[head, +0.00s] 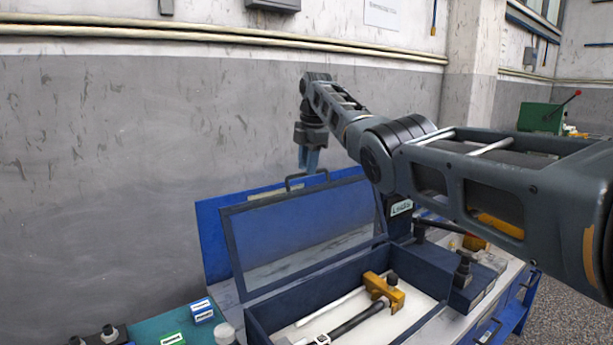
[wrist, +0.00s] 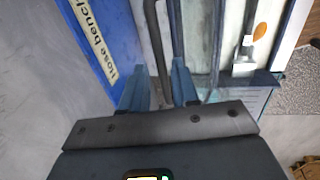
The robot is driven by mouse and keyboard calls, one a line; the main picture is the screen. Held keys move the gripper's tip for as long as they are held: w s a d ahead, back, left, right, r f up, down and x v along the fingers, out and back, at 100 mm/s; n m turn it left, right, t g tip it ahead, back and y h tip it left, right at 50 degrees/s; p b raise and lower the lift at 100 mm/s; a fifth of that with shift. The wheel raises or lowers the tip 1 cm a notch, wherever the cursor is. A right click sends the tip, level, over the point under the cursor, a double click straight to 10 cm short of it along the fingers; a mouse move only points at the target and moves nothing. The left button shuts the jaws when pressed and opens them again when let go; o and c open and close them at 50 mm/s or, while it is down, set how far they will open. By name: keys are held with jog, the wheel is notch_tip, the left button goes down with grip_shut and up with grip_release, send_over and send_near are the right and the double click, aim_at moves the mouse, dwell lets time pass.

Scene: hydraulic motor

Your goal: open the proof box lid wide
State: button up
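The proof box (head: 262,328) is dark blue and stands on the bench. Its framed, see-through lid (head: 300,230) is raised, roughly upright, at the back of the box. A dark bar handle (head: 307,180) stands on the lid's top edge. My gripper (head: 310,165) points down just above and behind this handle. In the wrist view, my gripper's two blue fingertips (wrist: 160,88) are apart, with the dark handle bar (wrist: 155,45) running into the gap between them. I cannot tell whether a finger touches it. The lid's edge (wrist: 177,40) shows beside the bar.
A blue board (head: 213,240) labelled "Hose bench" stands behind the lid, with the grey wall (head: 100,150) close behind. A yellow fitting (head: 384,291) and rods lie inside the box. Small labelled blocks (head: 202,312) sit to the left. My arm reaches across from the right.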

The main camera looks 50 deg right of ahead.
jog(key=shift+s+a+r+b, duration=0.1)
jog(key=shift+s+r+b, duration=0.1)
jog(key=shift+r, duration=0.85)
jog(key=shift+s+r+b, duration=0.1)
jog(key=shift+s+r, duration=0.05)
jog(key=shift+r, duration=0.9)
